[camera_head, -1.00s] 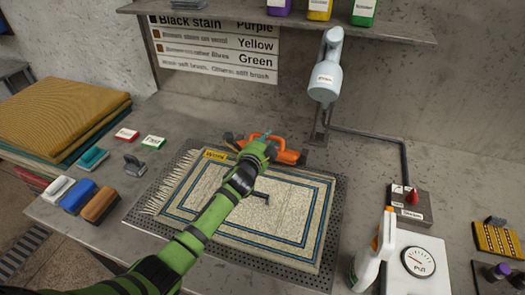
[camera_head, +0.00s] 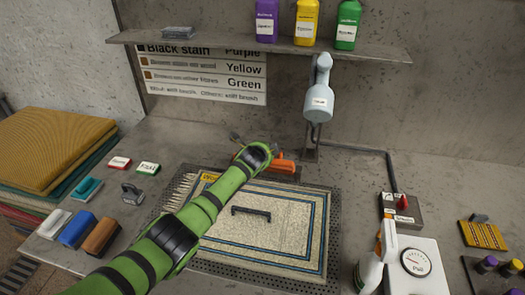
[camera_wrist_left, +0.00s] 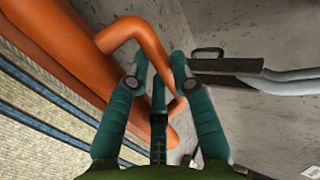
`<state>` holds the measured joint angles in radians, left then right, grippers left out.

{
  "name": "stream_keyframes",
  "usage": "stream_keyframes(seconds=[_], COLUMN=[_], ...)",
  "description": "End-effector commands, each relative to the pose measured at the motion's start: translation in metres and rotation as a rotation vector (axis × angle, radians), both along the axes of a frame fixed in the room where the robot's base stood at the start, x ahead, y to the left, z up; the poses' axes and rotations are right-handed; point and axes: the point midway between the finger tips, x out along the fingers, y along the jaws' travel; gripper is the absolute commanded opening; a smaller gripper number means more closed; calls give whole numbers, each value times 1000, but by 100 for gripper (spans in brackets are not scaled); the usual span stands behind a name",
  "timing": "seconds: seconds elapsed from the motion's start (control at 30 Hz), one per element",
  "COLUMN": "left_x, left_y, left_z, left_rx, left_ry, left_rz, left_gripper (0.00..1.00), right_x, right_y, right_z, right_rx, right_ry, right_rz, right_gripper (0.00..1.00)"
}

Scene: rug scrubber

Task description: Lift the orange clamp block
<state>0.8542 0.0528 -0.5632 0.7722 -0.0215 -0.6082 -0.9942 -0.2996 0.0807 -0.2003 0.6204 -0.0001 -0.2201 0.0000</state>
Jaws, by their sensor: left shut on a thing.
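The orange clamp block (camera_head: 285,164) shows at the far edge of the rug, partly hidden behind my green left arm. Up close in the left wrist view, it is a long orange body (camera_wrist_left: 65,50) with a bent orange handle loop (camera_wrist_left: 125,35). My left gripper (camera_wrist_left: 160,64) has its teal fingers on either side of the loop and is shut on it. I cannot tell whether the block is clear of the surface below. My right gripper is in neither view.
The bordered rug (camera_head: 290,205) lies on a perforated plate, with a black handle (camera_head: 251,212) on it. Brushes (camera_head: 76,229) stand left. A grey sprayer head (camera_head: 319,100) hangs behind. A spray bottle (camera_head: 385,245) and gauge (camera_head: 415,262) stand right. A shelf (camera_head: 270,43) runs above.

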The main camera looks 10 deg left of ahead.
Motion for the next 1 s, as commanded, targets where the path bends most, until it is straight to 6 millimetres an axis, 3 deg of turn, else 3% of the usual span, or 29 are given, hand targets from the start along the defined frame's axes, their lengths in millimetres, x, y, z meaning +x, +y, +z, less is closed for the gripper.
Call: stream_keyframes(seconds=[0.03,1.0], left_x=[11,15], left_y=[1,1], left_z=[24,22], left_rx=[-10,-7], left_ry=[-47,-9], left_rz=[-1,0], left_gripper=[0,0], right_x=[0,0], right_y=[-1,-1], right_z=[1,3], right_rx=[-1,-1], right_ry=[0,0], right_rz=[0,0], right_gripper=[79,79])
